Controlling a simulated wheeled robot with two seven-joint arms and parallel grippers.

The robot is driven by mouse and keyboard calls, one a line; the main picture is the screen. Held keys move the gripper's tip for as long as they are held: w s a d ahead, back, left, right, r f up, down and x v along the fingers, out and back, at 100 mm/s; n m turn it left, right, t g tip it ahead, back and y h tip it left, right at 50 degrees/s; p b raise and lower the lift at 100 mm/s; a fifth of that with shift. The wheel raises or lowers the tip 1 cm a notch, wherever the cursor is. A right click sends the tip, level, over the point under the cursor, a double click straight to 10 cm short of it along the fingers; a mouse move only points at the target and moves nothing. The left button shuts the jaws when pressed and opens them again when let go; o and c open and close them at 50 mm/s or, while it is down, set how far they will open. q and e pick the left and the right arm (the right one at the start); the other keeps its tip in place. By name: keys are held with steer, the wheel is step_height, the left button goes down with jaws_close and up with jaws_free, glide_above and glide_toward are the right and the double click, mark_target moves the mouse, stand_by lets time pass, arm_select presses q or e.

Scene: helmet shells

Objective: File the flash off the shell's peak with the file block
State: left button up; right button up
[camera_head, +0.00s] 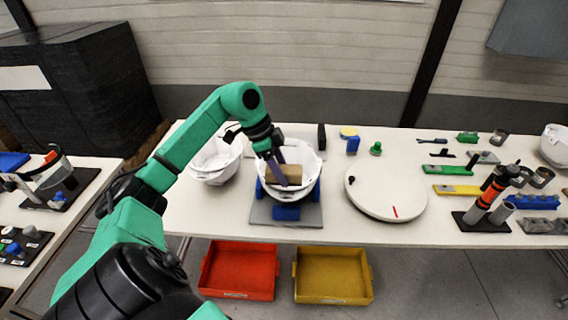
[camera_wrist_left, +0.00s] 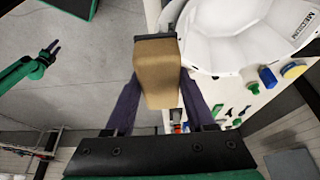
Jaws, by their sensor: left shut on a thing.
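A white helmet shell (camera_head: 310,160) sits in a blue holder (camera_head: 287,212) on a grey plate, mid-table. It also shows in the wrist view (camera_wrist_left: 240,45) at the upper right. My left gripper (camera_head: 278,178) is shut on a tan file block (camera_head: 292,171). In the wrist view the block (camera_wrist_left: 158,80) sits between the two dark fingers, its far end next to the shell's rim. Whether the block touches the shell, I cannot tell. The flash cannot be made out. A green arm with small dark fingers, my right gripper (camera_wrist_left: 50,50), shows at the wrist view's left.
Another white shell (camera_head: 216,160) stands left of the holder. A round white turntable (camera_head: 385,192) lies to the right, with tools and an orange-black tool stand (camera_head: 490,195) beyond. Red (camera_head: 240,270) and yellow (camera_head: 333,274) bins are on the floor in front.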

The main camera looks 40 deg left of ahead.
arm_select(q)
steer(key=shift+d, duration=0.4)
steer(key=shift+d+r, duration=0.25)
steer(key=shift+d, duration=0.15)
steer(key=shift+s+a+f+b, duration=0.1)
steer(key=shift+f+b, duration=0.2)
steer(key=shift+f, duration=0.3)
step_height(320, 180, down, 5)
steer(key=b, duration=0.3)
steer(key=shift+a+f, duration=0.1)
arm_select(e)
steer(key=f, duration=0.1)
steer(key=d+f, duration=0.1)
steer(key=f, duration=0.2)
steer(key=shift+d+f, duration=0.15)
steer(key=shift+d, duration=0.1)
steer(key=shift+w+d, duration=0.1)
steer(key=shift+d, duration=0.1)
arm_select(q)
steer(key=shift+f+b, duration=0.1)
steer(key=shift+b, duration=0.2)
arm_select(e)
steer(key=shift+d, duration=0.1)
